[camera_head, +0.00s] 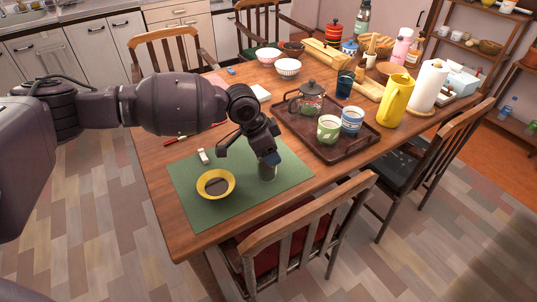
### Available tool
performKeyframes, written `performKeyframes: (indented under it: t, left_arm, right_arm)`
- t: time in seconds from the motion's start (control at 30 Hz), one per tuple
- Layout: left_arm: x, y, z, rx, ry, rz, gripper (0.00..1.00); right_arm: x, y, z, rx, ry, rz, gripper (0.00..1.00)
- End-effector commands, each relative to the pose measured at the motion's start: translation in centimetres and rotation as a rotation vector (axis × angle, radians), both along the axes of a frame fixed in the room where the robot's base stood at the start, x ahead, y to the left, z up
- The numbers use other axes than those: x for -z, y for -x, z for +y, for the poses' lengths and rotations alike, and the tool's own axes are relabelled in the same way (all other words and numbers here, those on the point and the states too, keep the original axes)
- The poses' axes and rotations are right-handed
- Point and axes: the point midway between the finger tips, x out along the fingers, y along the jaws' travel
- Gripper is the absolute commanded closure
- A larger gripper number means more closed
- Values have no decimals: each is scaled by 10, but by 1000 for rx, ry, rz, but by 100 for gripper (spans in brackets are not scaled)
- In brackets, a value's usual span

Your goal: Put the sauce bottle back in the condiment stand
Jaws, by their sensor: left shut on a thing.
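My left gripper (266,153) comes in from the left and is shut on a small dark bottle (268,173), which looks like the sauce bottle. The bottle is upright at the right part of the green mat (240,196). Its upper part is hidden by the fingers. I cannot tell whether its base touches the mat. My right gripper is not in view.
A yellow bowl (216,184) of dark liquid sits left of the bottle. A dark tray (335,150) holds a teapot (310,99) and two cups. A yellow pitcher (395,100) and paper towel roll (428,87) stand at right. Wooden chairs (300,237) surround the table.

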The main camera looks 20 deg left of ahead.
Motion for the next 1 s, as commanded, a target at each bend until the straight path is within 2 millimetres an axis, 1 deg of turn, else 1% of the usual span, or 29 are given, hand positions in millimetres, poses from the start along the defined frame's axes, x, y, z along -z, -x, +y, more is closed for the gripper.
performKeyframes:
  t: [0.27, 0.47, 0.8, 1.0]
  left_arm:
    - [-8, 0, 0, 1, 0, -2, 78]
    - [-21, 0, 0, 0, 0, -4, 78]
    - [-54, 0, 0, 0, 0, -5, 78]
    - [-75, 0, 0, 0, 1, -4, 78]
  right_arm:
    - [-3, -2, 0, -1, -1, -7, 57]
    - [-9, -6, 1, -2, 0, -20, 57]
    - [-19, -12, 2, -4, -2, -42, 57]
    - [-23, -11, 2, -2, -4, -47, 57]
